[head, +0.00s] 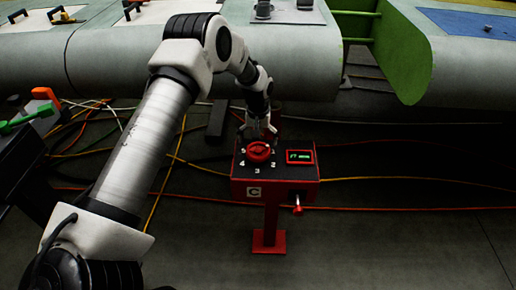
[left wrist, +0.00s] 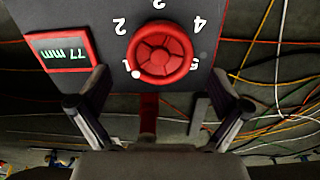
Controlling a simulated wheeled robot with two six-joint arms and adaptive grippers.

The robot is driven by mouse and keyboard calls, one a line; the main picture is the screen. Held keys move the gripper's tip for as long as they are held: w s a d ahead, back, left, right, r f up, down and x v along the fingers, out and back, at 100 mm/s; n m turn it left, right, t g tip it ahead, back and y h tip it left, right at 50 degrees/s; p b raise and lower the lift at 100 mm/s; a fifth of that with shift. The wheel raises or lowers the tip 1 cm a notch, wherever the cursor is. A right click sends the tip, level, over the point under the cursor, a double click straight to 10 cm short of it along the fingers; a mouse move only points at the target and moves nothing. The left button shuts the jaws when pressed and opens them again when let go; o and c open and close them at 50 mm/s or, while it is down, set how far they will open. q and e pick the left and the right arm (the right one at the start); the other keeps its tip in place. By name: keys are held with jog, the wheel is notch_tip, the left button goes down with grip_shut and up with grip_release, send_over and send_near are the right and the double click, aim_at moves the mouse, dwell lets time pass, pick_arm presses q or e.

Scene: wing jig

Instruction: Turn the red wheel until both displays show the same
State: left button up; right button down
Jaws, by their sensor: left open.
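The red wheel (head: 259,152) sits on top of a red control box with a dark face; white numbers ring it. It also shows from above in the left wrist view (left wrist: 162,54), with a white mark near its lower left edge. A lit green display (head: 299,156) is right of the wheel; in the left wrist view the display (left wrist: 61,52) appears upside down and reads 77 mm. I see no second display. My left gripper (head: 260,132) is open at the far side of the wheel; its fingers (left wrist: 161,78) stand apart with nothing between them. My right gripper is out of view.
The control box (head: 250,191) stands on a red post with a floor plate, marked C, with a small red-knobbed lever (head: 298,210) in front. Cables (head: 400,178) cross the dark floor. Large grey-green wing panels (head: 290,65) lie behind. The floor at the front right is clear.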

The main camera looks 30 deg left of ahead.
aim_at(258, 151)
pick_arm(q)
notch_tip(258, 151, up, 8)
jog(key=shift+f, duration=0.15)
dwell(0.3)
jog(key=s+d+f+g, duration=0.1)
jog(key=s+f, duration=0.1)
jog(key=f, duration=0.1)
jog(key=s+d+f+g, duration=0.1)
jog(key=s+f, duration=0.2)
jog(key=s+d+f+g, duration=0.1)
jog(key=s+d+f, duration=0.1)
jog(key=s+f, duration=0.1)
jog(key=shift+f+m, duration=0.25)
jog(key=shift+m, duration=0.15)
jog(key=s+d+f+m+t, duration=0.1)
jog(key=s+d+f, duration=0.2)
jog(key=s, duration=0.6)
jog(key=s+d+f+m+t, duration=0.1)
jog(key=s+d+f+m, duration=0.1)
jog(key=s, duration=0.8)
jog(key=s+d+f+m+t+p, duration=0.1)
jog(key=s+d+f, duration=0.4)
jog(key=s, duration=0.4)
jog(key=shift+s+f, duration=0.2)
jog(key=shift+s, duration=0.2)
